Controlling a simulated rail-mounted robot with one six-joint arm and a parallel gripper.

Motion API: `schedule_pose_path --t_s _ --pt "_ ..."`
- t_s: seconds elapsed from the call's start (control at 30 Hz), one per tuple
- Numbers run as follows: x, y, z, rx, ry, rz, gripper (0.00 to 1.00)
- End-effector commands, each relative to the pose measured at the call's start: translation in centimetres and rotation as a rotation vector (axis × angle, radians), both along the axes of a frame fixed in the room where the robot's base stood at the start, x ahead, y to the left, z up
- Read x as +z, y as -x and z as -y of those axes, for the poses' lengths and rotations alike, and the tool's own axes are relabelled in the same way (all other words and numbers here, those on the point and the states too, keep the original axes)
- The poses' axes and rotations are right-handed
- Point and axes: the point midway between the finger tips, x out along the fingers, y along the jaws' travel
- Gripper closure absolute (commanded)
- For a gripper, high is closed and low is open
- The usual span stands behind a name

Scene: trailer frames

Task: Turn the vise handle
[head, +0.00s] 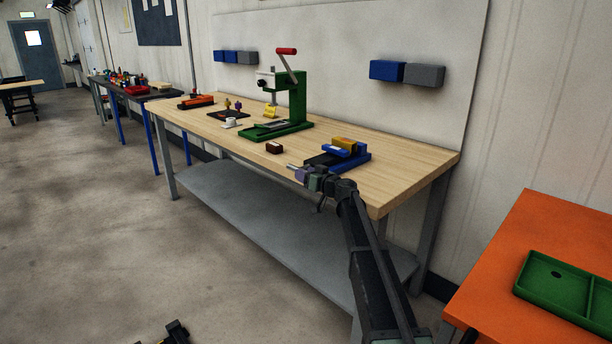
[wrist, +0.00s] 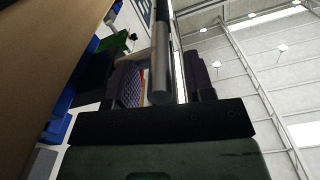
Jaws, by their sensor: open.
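The blue vise (head: 358,160) stands near the front edge of the wooden workbench, with a yellow-orange block (head: 345,143) in its jaws. My gripper (head: 302,173) is at the bench's front edge, just in front of the vise. In the wrist view, a grey round bar (wrist: 160,70), which looks like the vise handle, runs between the two dark fingers of my open gripper (wrist: 162,80). I cannot tell whether the fingers touch it. Blue parts of the vise (wrist: 60,120) show at the left there.
The workbench (head: 410,165) also bears a green press (head: 292,100), a small brown block (head: 274,148) and several small items further left. An orange table (head: 560,230) with a green tray (head: 560,285) stands at the right. The floor in front is open.

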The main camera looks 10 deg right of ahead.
Motion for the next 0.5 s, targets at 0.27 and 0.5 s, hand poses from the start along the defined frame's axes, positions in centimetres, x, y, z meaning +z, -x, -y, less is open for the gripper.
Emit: schedule_pose_path --t_s 0.27,0.5 --pt "-0.01 -0.08 -0.08 0.000 0.000 0.000 0.58" --pt "-0.01 -0.07 -0.06 0.000 0.000 0.000 0.94"
